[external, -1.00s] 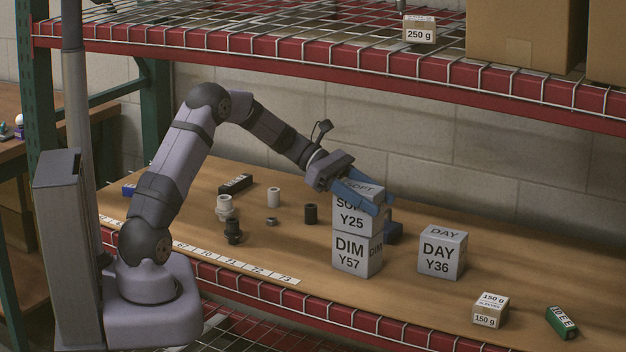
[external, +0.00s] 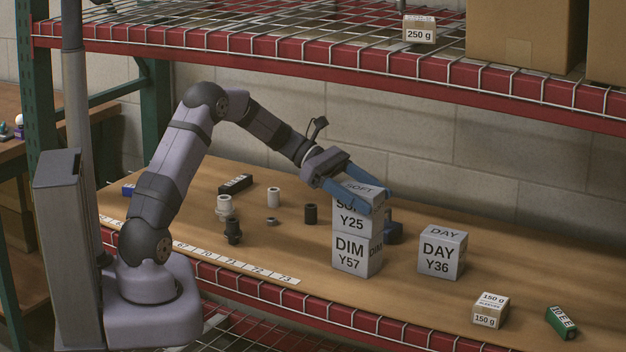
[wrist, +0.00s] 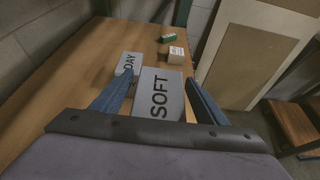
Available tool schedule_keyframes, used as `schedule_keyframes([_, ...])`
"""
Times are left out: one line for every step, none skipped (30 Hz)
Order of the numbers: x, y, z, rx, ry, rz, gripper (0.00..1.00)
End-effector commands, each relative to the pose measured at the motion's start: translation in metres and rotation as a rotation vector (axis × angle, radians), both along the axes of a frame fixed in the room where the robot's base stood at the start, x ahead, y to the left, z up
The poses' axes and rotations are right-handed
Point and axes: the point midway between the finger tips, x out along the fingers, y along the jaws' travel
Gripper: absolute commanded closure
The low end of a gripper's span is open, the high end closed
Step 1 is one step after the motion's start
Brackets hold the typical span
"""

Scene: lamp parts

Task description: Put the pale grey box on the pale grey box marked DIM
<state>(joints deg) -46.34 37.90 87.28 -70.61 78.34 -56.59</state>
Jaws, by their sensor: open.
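The pale grey box marked SOFT Y25 (external: 350,221) sits on top of the pale grey box marked DIM Y57 (external: 350,253), roughly squared up with it. Its SOFT top also shows in the wrist view (wrist: 160,97). My gripper (external: 379,208) is open around the upper part of the SOFT box, one blue finger on each side. In the wrist view the fingers (wrist: 158,97) stand apart from the box's sides, with a visible gap on the right. The lower box is hidden in the wrist view.
A pale grey box marked DAY Y36 (external: 441,253) stands to the right. A 150 g carton (external: 489,310) and a green block (external: 561,322) lie farther right. Several small dark and white fittings (external: 230,220) stand to the left. The wire shelf (external: 300,60) hangs above.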

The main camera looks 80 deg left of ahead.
Motion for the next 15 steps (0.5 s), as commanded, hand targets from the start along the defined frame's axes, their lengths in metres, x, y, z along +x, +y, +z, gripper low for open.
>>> schedule_keyframes([-0.004,0.006,0.003,0.002,-0.002,0.004,0.33])
schedule_keyframes([-0.008,0.009,0.005,0.002,-0.002,0.004,0.33])
schedule_keyframes([-0.012,0.013,0.008,0.003,-0.002,0.004,0.33])
schedule_keyframes([-0.016,0.017,0.010,0.003,-0.002,0.004,0.33])
schedule_keyframes([-0.019,0.021,0.012,0.004,-0.002,0.005,0.33])
schedule_keyframes([-0.024,0.026,0.015,0.003,-0.003,0.004,0.33])
schedule_keyframes([-0.028,0.029,0.017,0.004,-0.002,0.005,0.33])
schedule_keyframes([-0.032,0.033,0.019,0.003,-0.001,0.004,0.33])
schedule_keyframes([-0.036,0.038,0.022,0.003,-0.001,0.004,0.33])
schedule_keyframes([-0.040,0.041,0.024,0.003,-0.002,0.005,0.33])
schedule_keyframes([-0.043,0.045,0.026,0.002,-0.002,0.004,0.33])
schedule_keyframes([-0.047,0.048,0.028,0.002,-0.001,0.003,0.33])
schedule_keyframes([-0.050,0.051,0.030,0.002,-0.001,0.003,0.33])
schedule_keyframes([-0.053,0.054,0.031,0.002,-0.001,0.002,0.33])
schedule_keyframes([-0.056,0.057,0.033,0.003,-0.001,0.002,0.33])
